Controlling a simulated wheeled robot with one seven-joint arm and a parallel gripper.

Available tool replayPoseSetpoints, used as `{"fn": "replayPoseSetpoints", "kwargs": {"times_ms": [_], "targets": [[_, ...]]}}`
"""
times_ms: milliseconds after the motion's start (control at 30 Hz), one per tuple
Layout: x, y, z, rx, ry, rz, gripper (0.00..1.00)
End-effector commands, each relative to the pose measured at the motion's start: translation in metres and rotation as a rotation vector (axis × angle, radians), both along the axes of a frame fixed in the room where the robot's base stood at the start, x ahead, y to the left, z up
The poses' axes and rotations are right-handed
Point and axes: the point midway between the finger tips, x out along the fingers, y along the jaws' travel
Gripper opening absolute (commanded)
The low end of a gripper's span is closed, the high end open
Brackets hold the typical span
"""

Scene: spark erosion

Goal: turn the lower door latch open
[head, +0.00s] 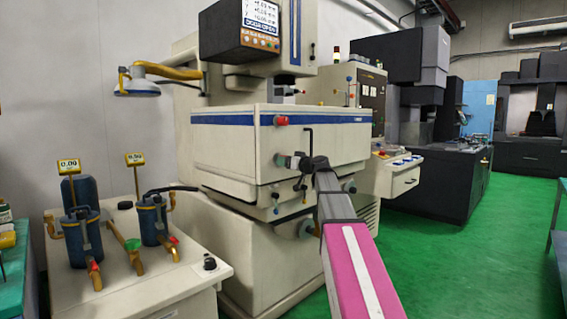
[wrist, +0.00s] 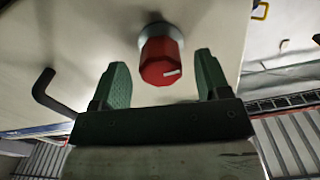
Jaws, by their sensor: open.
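In the wrist view a red round knob (wrist: 162,62) with a white mark sits on a pale collar on the beige door panel. The green fingers of my gripper (wrist: 161,72) are open, one on each side of the knob, with gaps showing. Whether the fingertips reach past its face is hard to tell. In the head view my gripper (head: 303,163) is at the machine front, its fingers not clear. A red knob (head: 281,120) shows above it there. I cannot tell whether this is the same knob, or which part is the lower door latch; my gripper hides some of the front.
A black bent handle (wrist: 50,92) stands out left of the knob in the wrist view. Left of the machine is a bench (head: 130,270) with blue canisters and gauges. A control console (head: 398,170) is at the right. The green floor (head: 440,265) is clear at the right.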

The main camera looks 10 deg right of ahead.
Motion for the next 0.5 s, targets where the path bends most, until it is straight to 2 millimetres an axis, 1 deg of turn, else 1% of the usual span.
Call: {"fn": "replayPoseSetpoints", "kwargs": {"times_ms": [33,200,500], "targets": [[0.008,0.004,0.001,0.0,0.0,0.001,0.7],[0.018,0.012,0.0,0.0,0.0,0.0,0.7],[0.02,0.014,0.0,0.0,0.0,-0.001,0.7]]}}
